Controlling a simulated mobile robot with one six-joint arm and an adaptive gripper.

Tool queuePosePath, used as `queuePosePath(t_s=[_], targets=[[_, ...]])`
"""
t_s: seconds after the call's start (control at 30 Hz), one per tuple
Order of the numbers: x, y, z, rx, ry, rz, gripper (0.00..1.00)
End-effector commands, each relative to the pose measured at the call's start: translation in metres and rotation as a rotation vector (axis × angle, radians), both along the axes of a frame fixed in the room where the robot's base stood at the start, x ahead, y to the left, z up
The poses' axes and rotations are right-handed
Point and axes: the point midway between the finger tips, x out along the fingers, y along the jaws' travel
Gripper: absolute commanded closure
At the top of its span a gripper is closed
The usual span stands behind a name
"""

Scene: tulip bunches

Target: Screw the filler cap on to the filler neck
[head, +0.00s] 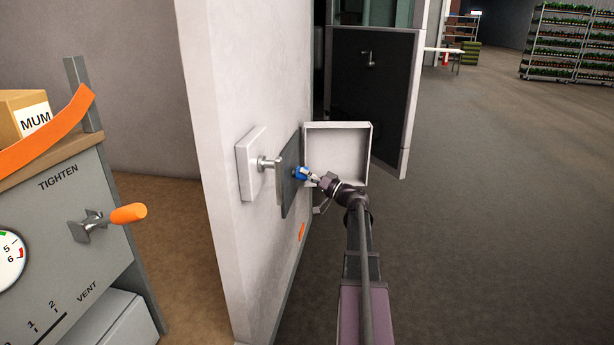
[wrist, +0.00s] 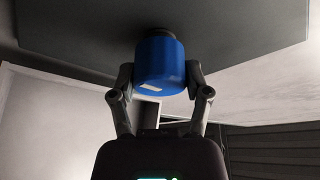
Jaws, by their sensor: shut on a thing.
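The blue filler cap (wrist: 160,68) is between the two fingers of my gripper (wrist: 160,82) in the wrist view, with a small pale mark low on its side. My gripper is shut on it. The cap's far end meets a short dark round part, the filler neck (wrist: 157,32), on a dark grey panel (wrist: 70,30). I cannot tell how far the cap sits on the neck. In the head view the blue cap (head: 300,173) shows at the dark panel (head: 289,184) on the white wall, with my gripper (head: 312,177) at it from the right. The neck is hidden there.
An open white box-shaped flap (head: 368,150) stands just right of the dark panel, close to my gripper. A white plate with a metal handle (head: 266,164) is on the wall to the left. A grey cabinet with an orange lever (head: 128,213) stands farther left. Open floor lies right.

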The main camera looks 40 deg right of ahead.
Motion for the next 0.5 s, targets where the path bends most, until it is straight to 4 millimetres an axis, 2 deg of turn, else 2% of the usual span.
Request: queuePosePath(t_s=[0.5], targets=[[0.007, 0.0062, 0.0, 0.0, 0.0, 0.001, 0.63]])
